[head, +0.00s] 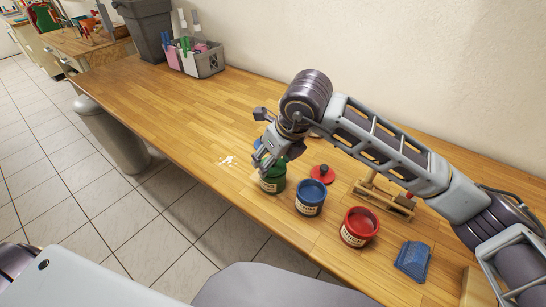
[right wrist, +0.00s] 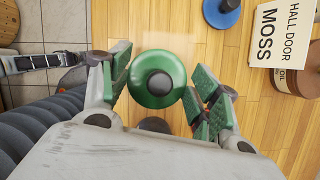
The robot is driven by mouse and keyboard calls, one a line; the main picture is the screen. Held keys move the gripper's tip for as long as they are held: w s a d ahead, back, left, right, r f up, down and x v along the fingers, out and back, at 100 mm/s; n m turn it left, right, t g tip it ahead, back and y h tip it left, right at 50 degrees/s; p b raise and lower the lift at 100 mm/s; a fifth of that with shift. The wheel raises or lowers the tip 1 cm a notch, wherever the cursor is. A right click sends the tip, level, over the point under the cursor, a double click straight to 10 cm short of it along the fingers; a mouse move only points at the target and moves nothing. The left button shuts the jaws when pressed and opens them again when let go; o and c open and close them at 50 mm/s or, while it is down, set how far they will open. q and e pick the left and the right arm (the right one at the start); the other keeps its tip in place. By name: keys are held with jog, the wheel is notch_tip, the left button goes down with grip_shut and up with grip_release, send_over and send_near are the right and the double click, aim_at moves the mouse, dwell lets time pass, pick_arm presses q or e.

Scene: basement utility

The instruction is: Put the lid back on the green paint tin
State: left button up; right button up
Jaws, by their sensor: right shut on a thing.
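The green paint tin (head: 272,184) stands on the wooden bench, its top hidden by my right gripper (head: 264,160) in the head view. In the right wrist view my right gripper (right wrist: 162,88) is shut on the green lid (right wrist: 150,94), a round disc with a black knob, with a finger on each side. The lid is at or just above the tin; I cannot tell whether it touches the rim. The tin does not show in the wrist view. My left gripper is not in view.
The blue tin (head: 310,198) and open red tin (head: 360,227) stand to the right. A red lid (head: 322,174) lies behind them. A blue lid (right wrist: 222,10) and a card (right wrist: 283,35) reading "HALL DOOR MOSS" are nearby.

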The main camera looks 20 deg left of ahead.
jog(key=shift+b, duration=0.35)
dwell(0.7)
jog(key=o, duration=1)
jog(key=o, duration=0.3)
jog(key=shift+r, duration=0.15)
jog(key=shift+r+p, duration=1.1)
jog(key=shift+r, duration=2.25)
